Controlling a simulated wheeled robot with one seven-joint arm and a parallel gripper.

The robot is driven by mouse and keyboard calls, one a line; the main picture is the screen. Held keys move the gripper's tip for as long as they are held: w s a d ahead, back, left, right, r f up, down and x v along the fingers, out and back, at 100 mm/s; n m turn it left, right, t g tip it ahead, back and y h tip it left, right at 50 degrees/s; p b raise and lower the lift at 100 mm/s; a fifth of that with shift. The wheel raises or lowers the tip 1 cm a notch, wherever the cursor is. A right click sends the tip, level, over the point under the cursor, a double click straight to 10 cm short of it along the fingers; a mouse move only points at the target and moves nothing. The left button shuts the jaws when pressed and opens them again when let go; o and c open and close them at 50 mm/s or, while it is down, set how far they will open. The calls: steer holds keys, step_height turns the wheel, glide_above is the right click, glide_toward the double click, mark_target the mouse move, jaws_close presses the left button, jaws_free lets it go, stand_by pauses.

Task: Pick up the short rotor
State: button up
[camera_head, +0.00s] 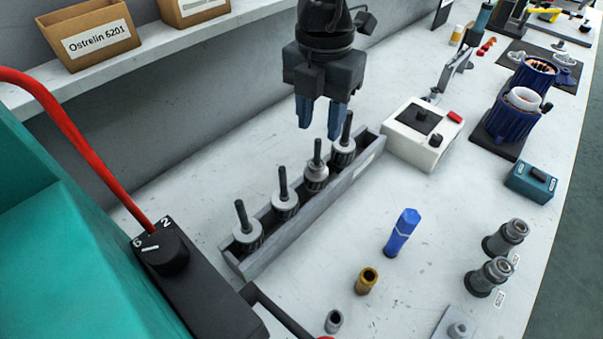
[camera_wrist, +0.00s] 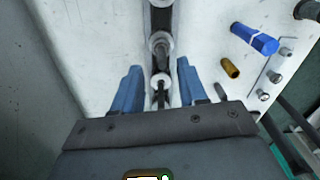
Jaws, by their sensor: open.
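Several rotors stand upright in a long grey rack (camera_head: 290,227), each with a pale disc and a dark shaft. They are the nearest rotor (camera_head: 248,232), a second (camera_head: 285,202), a third (camera_head: 317,171) and the farthest (camera_head: 343,150). The third's shaft looks somewhat shorter, but I cannot tell surely which is the short rotor. My gripper (camera_head: 320,131) is open and empty, pointing down above the rack's far end. In the wrist view, one rotor (camera_wrist: 160,79) appears between the open fingers (camera_wrist: 159,68), below them. Another rotor (camera_wrist: 159,41) shows beyond it.
A white control box (camera_head: 422,135) stands right of the rack's far end. A blue part (camera_head: 402,233), a brass sleeve (camera_head: 367,281) and grey fittings (camera_head: 488,277) stand to the right. A shelf with bins (camera_head: 88,35) runs behind. Bare bench lies between rack and wall.

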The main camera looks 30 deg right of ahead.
mark_target(318, 149)
steer(key=shift+s+a+f+p, duration=0.1)
steer(key=shift+f+p, duration=0.25)
steer(key=shift+f, duration=1.25)
steer(key=shift+s+a+f+p, duration=0.1)
steer(key=shift+f+p, duration=0.25)
steer(key=shift+f, duration=1.2)
steer(key=shift+c, duration=0.4)
jaws_close()
